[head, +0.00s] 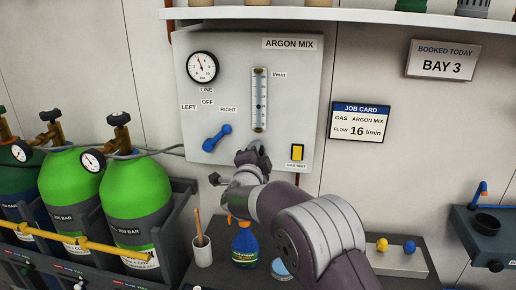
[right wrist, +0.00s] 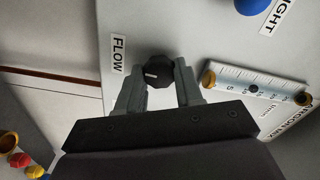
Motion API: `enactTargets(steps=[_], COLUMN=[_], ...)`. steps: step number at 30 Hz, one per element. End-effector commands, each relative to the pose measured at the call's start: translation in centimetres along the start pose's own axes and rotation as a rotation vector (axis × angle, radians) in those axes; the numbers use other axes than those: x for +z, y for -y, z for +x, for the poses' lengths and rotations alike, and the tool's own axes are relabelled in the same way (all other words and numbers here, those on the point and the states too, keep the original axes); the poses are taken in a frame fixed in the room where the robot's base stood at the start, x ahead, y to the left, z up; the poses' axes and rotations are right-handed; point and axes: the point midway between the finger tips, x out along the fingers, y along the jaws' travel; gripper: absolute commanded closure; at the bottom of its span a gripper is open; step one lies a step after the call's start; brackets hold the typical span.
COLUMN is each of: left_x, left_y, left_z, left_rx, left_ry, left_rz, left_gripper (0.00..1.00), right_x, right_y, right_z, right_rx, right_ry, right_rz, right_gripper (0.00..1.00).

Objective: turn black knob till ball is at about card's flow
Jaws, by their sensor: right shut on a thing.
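My right gripper (right wrist: 159,78) is shut on the black knob (right wrist: 157,73), one finger on each side, beside the FLOW label (right wrist: 118,54). In the head view this gripper (head: 254,156) hides the knob, below the flow tube (head: 259,85). The tube also shows in the right wrist view (right wrist: 280,92). Its dark ball (right wrist: 253,89) sits somewhat below mid-scale, and it shows in the head view (head: 259,106). The job card (head: 360,122) reads argon mix, flow 16 l/min. My left gripper is not in view.
The grey panel (head: 225,55) carries a round gauge (head: 202,67), a blue lever (head: 216,138) tilted toward RIGHT, and a yellow switch (head: 297,152). Green cylinders (head: 137,190) stand at left. A blue spray bottle (head: 244,245) and a cup (head: 202,252) stand below.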

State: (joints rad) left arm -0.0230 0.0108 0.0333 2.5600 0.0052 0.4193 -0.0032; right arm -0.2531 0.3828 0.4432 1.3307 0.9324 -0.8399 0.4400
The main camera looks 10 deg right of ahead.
Motion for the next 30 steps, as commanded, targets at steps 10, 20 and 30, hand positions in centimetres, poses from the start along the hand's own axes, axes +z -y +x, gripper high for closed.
enactTargets(steps=[10,20,30], left_x=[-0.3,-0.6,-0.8], left_y=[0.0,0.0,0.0], left_z=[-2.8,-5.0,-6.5], left_rx=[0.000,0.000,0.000], left_ry=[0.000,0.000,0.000], left_rz=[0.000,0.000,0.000], left_gripper=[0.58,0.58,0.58], right_x=[-0.1,0.0,0.1], right_y=[0.3,0.3,0.1], right_z=[0.0,0.0,-0.1], right_rx=[0.002,0.002,0.003], right_ry=[0.002,0.003,0.004], right_rz=[-0.329,-0.631,-0.858], right_gripper=[0.95,0.95,0.95])
